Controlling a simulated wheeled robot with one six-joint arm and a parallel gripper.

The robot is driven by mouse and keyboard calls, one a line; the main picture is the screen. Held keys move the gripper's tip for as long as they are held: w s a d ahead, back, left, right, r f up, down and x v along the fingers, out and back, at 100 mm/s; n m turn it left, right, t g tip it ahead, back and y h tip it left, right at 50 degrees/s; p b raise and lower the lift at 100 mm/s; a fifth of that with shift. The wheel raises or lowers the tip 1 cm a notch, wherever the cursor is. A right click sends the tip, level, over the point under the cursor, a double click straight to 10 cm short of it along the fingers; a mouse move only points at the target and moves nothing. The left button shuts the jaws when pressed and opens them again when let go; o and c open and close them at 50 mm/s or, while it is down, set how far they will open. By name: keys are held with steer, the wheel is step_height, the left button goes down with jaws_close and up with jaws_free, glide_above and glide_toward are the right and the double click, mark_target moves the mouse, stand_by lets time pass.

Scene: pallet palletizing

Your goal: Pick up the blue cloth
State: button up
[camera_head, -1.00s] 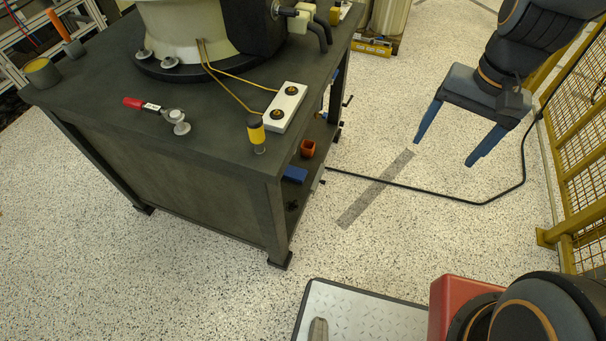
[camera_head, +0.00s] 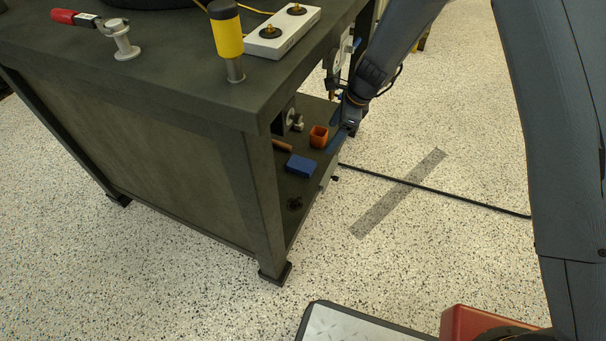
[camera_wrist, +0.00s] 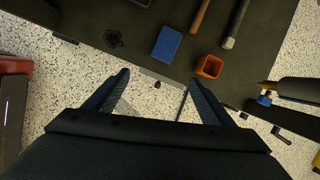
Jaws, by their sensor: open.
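The blue cloth (camera_head: 301,165) lies folded into a small block on the lower shelf (camera_head: 293,188) of the dark workbench. It also shows in the wrist view (camera_wrist: 166,44), flat on the shelf near its edge. My gripper (camera_wrist: 160,85) is open and empty, its two blue-grey fingers spread wide and pointing toward the shelf. In the head view my gripper (camera_head: 340,128) is at the shelf's open side, right of the cloth and apart from it.
An orange open box (camera_wrist: 208,66) stands right of the cloth. A wooden handle (camera_wrist: 199,14) and a dark tool (camera_wrist: 236,24) lie farther in. A small black part (camera_wrist: 113,38) lies left of the cloth. The tabletop (camera_head: 180,75) overhangs the shelf, with a leg (camera_head: 268,205) at the near corner.

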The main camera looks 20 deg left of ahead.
mark_target(302, 163)
steer(key=a+f+m+b, duration=0.1)
steer(key=a+f, duration=0.1)
steer(key=f, duration=0.2)
steer(key=w+a+f+m+b, duration=0.1)
steer(key=a+f+b, duration=0.1)
steer(key=f, duration=0.3)
steer(key=w+a+f+m+b, duration=0.1)
steer(key=a+f+b, duration=0.1)
steer(key=a+f, duration=0.2)
steer(key=shift+f+y, duration=0.3)
steer(key=shift+f, duration=0.35)
steer(key=shift+s+b+x, duration=0.2)
steer(key=shift+b+x, duration=1.75)
steer(key=shift+x, duration=1)
steer(key=shift+f, duration=0.15)
steer(key=c, duration=1.2)
steer(key=shift+c, duration=0.2)
